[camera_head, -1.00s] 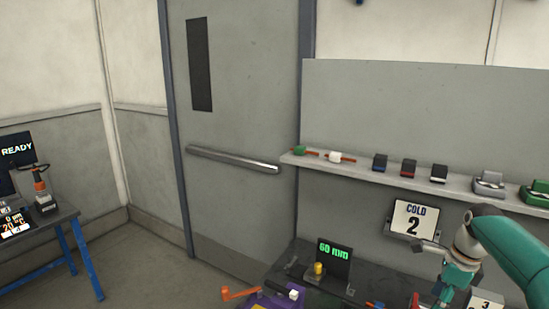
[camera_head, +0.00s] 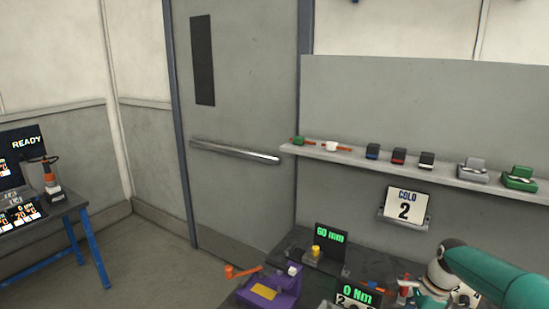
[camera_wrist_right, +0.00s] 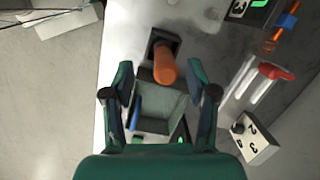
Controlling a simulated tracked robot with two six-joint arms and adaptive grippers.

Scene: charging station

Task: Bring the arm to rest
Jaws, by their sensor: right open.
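My right arm (camera_head: 490,275) comes in from the right edge in the head view, teal, reaching down over the dark bench; its fingertips are not clear there. In the right wrist view my right gripper (camera_wrist_right: 167,82) is open, its two green fingers spread apart. An orange cylinder (camera_wrist_right: 164,64) on a dark square base shows between and just beyond the fingertips. A grey-green block (camera_wrist_right: 165,110) shows below it, between the fingers. Neither looks gripped; I cannot tell how far below they are. My left gripper is not in view.
A shelf (camera_head: 450,179) with several small items and a "COLD 2" sign (camera_head: 405,205) are behind. A red-ended clear tool (camera_wrist_right: 262,80) and a numbered white box (camera_wrist_right: 255,140) lie right of the gripper.

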